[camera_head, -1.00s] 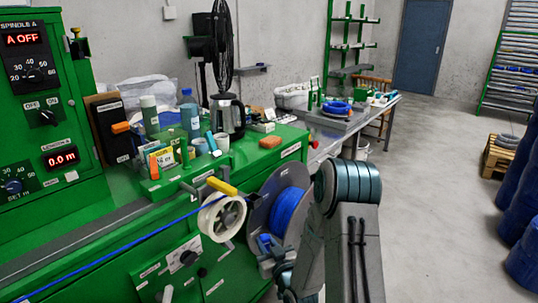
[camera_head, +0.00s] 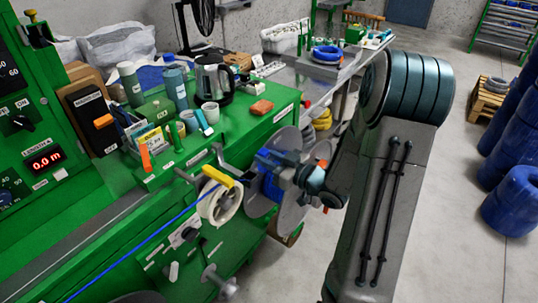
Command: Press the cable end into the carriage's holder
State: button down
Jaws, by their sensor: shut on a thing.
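The blue cable (camera_head: 138,246) runs taut from the lower left up to the white wheel. Its end is not clearly visible. A yellow lever (camera_head: 217,176) sits above the wheel. I cannot make out the carriage's holder for certain.
Blue drums (camera_head: 510,200) stand at the right. The grey floor between is open.

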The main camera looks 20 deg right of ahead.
jog(key=shift+w+a+f+b, duration=0.6)
jog(key=shift+w+f, duration=0.05)
jog(key=shift+w, duration=0.15)
jog(key=shift+w+a+f+b, duration=0.6)
jog(key=shift+w+f, duration=0.1)
jog(key=shift+w, duration=0.15)
jog(key=shift+w+a+f+b, duration=0.55)
jog(key=shift+w+a+f, duration=0.1)
jog(key=shift+w, duration=0.15)
jog(key=shift+s+d+b, duration=0.1)
jog(key=shift+d+b, duration=0.05)
jog(key=shift+b, duration=0.2)
dwell(0.4)
jog(key=shift+f+b, duration=2)
jog(key=shift+f, duration=0.15)
dwell(1.1)
jog(key=c, duration=1.1)
grip_release()
jog(key=shift+c, duration=0.2)
jog(key=shift+s+d, duration=0.1)
